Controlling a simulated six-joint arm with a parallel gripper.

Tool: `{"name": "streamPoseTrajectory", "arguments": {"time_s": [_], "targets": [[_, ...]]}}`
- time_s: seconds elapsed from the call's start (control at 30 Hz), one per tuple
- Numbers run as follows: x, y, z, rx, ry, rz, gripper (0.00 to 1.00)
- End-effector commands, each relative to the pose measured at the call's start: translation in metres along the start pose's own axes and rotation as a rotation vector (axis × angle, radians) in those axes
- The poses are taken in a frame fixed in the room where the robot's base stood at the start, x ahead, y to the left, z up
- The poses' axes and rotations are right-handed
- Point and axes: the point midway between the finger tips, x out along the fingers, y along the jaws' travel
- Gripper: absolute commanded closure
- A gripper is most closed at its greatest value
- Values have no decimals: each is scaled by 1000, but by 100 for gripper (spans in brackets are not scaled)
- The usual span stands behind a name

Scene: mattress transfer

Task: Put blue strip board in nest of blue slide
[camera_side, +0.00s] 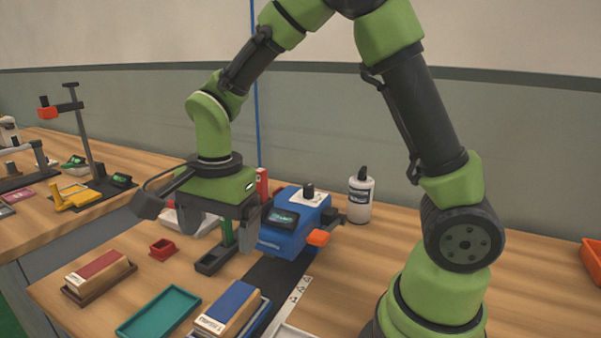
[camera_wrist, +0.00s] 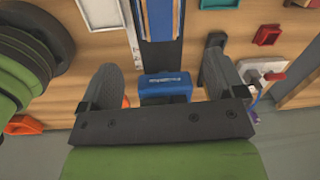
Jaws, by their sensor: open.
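The blue strip board (camera_side: 228,306), a pale wooden block with a blue band on top, lies in the front of the side view. A blue-edged slide (camera_side: 258,321) shows along and under it; whether the board is fully seated in a nest is unclear. The board also shows at the top of the wrist view (camera_wrist: 158,22), beyond my fingers. My gripper (camera_side: 222,228) points down, open and empty, behind the board and above the table. In the wrist view my gripper (camera_wrist: 162,65) has its fingers wide apart, with a blue machine (camera_wrist: 165,86) between them.
The blue machine (camera_side: 297,232) with a small screen stands right of my gripper at the dark rail (camera_side: 262,278). A red-banded board (camera_side: 98,268), a teal tray (camera_side: 160,313), a small red tray (camera_side: 162,249) and a white bottle (camera_side: 361,200) stand around.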

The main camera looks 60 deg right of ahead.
Motion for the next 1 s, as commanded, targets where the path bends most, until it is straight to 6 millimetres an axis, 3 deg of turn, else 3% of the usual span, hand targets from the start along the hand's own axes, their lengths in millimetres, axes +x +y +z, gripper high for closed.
{"name": "streamPoseTrajectory", "arguments": {"time_s": [0.03,0.2,0.4,0.63,1.0], "targets": [[-19,6,-2,-61,-7,-47,11],[-77,41,-6,-359,-3,-215,11],[-118,94,-6,-715,84,-407,11],[-130,133,-1,-992,211,-538,11],[-130,141,0,-1062,248,-560,11]]}}
